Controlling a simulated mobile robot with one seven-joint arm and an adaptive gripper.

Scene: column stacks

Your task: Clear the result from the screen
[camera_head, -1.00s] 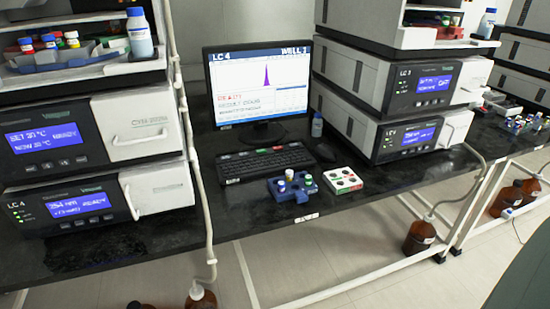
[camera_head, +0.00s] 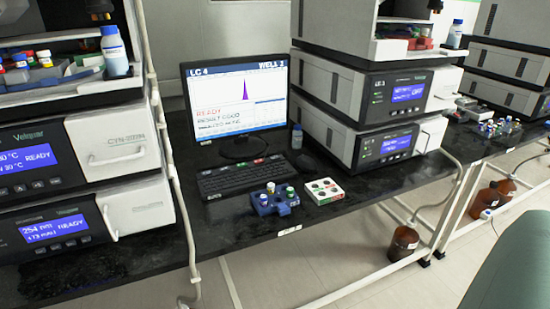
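The monitor (camera_head: 237,146) stands on the black bench between two instrument stacks. Its screen is lit and headed "LC 4" and "WELL", with a number I cannot read surely. It shows a purple peak, red text reading "READY", and a result line too blurred to read fully. A dark keyboard (camera_head: 245,181) lies in front of it, with small red and green keys along its far edge. A mouse (camera_head: 307,164) lies to the keyboard's right. My gripper is not in view.
A blue vial rack (camera_head: 265,208) and a white block with round wells (camera_head: 324,197) sit near the bench's front edge. A small bottle (camera_head: 297,138) stands right of the monitor. Instrument stacks flank the workspace. Brown bottles (camera_head: 403,243) stand below.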

